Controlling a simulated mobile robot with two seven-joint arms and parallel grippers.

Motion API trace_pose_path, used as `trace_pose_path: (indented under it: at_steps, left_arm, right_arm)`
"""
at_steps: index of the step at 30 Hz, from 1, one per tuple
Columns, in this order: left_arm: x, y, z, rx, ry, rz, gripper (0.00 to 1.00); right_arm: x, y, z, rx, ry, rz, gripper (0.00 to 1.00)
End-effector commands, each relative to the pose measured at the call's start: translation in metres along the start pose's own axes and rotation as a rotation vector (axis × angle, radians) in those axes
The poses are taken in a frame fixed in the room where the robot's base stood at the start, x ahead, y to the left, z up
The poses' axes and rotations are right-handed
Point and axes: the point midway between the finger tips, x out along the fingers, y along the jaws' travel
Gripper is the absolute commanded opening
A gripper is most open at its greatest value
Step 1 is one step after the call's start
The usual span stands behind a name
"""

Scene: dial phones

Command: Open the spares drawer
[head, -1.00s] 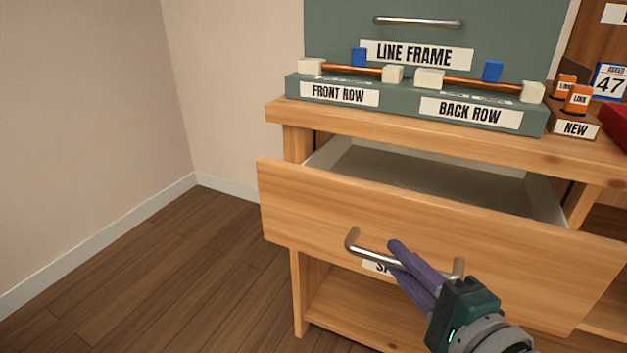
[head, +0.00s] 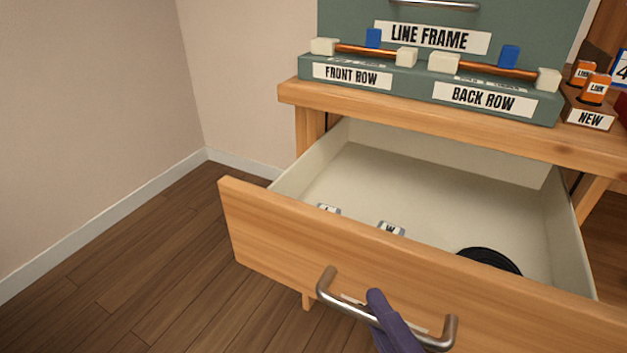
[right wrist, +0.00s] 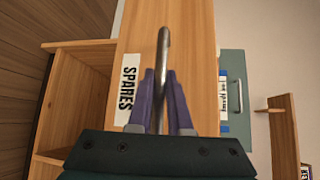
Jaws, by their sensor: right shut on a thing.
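The spares drawer (head: 420,265) is wooden and stands well out from the workbench, its pale interior (head: 430,185) showing. Its front also shows in the right wrist view (right wrist: 195,60), with a SPARES label (right wrist: 128,88). Its metal bar handle (head: 338,300) is held by my right gripper (head: 378,305). In the right wrist view the purple fingers (right wrist: 160,90) are shut on either side of the handle bar (right wrist: 163,48). Inside the drawer lie two small labelled items (head: 391,229) (head: 328,209) and a black coil (head: 490,260), partly hidden by the drawer front. My left gripper is not in view.
A green line frame (head: 400,20) with FRONT ROW (head: 350,76) and BACK ROW labels stands on the bench top (head: 400,112). Open wooden floor (head: 130,240) lies to the left.

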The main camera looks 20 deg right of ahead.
Motion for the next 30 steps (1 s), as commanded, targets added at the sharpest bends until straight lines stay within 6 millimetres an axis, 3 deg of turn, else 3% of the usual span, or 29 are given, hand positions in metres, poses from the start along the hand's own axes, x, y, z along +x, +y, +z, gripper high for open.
trace_pose_path:
  at_steps: [3,4,11,21,30]
  left_arm:
    - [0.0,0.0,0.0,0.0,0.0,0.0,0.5]
    - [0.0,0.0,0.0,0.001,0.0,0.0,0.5]
    - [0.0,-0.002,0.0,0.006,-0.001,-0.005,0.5]
    - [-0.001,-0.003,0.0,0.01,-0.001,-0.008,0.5]
    - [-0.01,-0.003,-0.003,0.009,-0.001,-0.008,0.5]
  right_arm:
    - [0.0,-0.001,0.0,0.0,-0.001,-0.002,0.0]
    - [0.0,-0.001,0.0,0.0,-0.001,-0.002,0.2]
    - [0.0,0.0,0.0,0.0,-0.001,-0.001,0.45]
    - [-0.005,0.0,0.0,-0.001,-0.001,0.001,0.47]
    - [-0.061,0.0,0.0,-0.002,-0.001,0.005,0.47]
